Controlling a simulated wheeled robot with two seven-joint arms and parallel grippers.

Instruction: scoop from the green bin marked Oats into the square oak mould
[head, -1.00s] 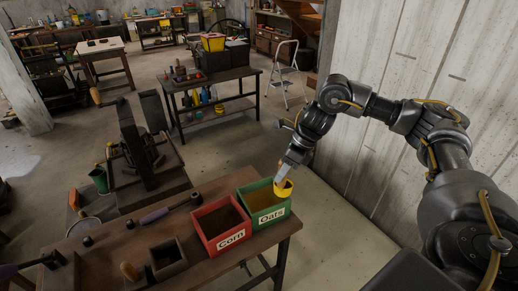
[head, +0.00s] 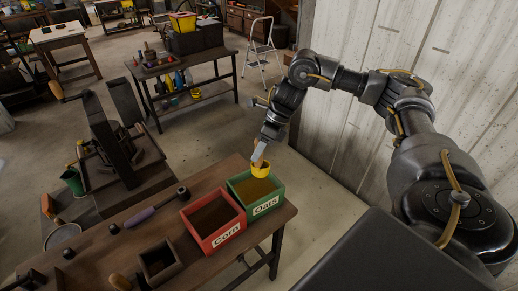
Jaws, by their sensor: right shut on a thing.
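The green bin marked Oats (head: 266,207) stands near the table's right end, with a tan fill inside. My right gripper (head: 262,146) is shut on the handle of a yellow scoop (head: 262,170). The scoop shows at the bin's back rim; I cannot tell whether it touches the rim or what it holds. A small square dark-wood box (head: 158,268), which looks like the oak mould, sits on the table left of the bins. Its inside looks dark. My left gripper is not in view.
A red bin marked Corn (head: 226,236) stands directly left of the green bin. A purple-handled tool (head: 140,217) lies behind the mould on the wooden table (head: 108,262). A dark machine (head: 105,150) stands behind the table. A pale wall (head: 345,110) is at the right.

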